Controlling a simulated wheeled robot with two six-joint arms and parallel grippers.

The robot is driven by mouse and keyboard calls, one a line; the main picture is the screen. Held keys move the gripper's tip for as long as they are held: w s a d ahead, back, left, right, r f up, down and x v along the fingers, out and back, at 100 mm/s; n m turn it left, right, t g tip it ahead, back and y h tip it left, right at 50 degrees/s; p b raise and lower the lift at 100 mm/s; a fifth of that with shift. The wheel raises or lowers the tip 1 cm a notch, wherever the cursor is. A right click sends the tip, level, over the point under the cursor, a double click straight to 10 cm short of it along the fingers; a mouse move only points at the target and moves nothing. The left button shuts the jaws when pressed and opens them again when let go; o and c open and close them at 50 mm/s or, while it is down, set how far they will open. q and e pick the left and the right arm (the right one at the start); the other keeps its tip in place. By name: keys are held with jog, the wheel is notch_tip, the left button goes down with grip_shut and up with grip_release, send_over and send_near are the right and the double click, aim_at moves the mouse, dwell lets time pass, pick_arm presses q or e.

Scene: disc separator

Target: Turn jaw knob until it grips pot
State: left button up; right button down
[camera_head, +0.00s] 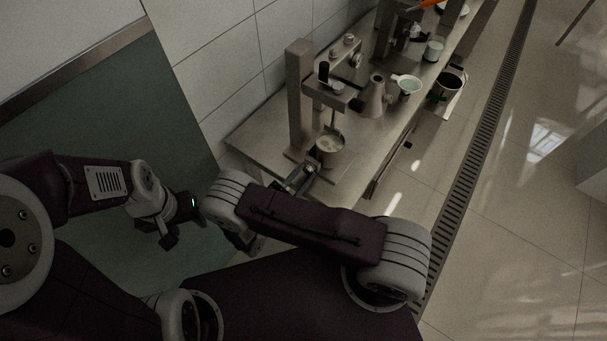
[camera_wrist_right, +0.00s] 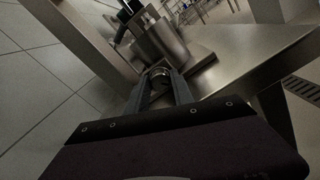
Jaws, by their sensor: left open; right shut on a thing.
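A small metal pot (camera_head: 329,157) with pale contents stands on the base of a metal stand (camera_head: 299,95), under its overhanging head. In the right wrist view a shiny metal vessel (camera_wrist_right: 163,42), apparently the pot, stands just beyond my fingers. My right gripper (camera_head: 300,182) is at the near side of the pot. In the right wrist view my right gripper (camera_wrist_right: 160,80) is shut on the round jaw knob (camera_wrist_right: 158,71), which the fingers partly hide. The jaw's contact with the pot is not clear. My left gripper (camera_head: 178,224) is open and empty, left of the bench.
The steel bench (camera_head: 262,135) runs along the tiled wall. Open floor lies to the right.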

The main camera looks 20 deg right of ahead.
jog(key=shift+n+b, duration=0.7)
jog(key=shift+n, duration=2.4)
jog(key=c, duration=1.4)
grip_release()
jog(key=shift+w+d, duration=0.1)
jog(key=shift+w, duration=0.05)
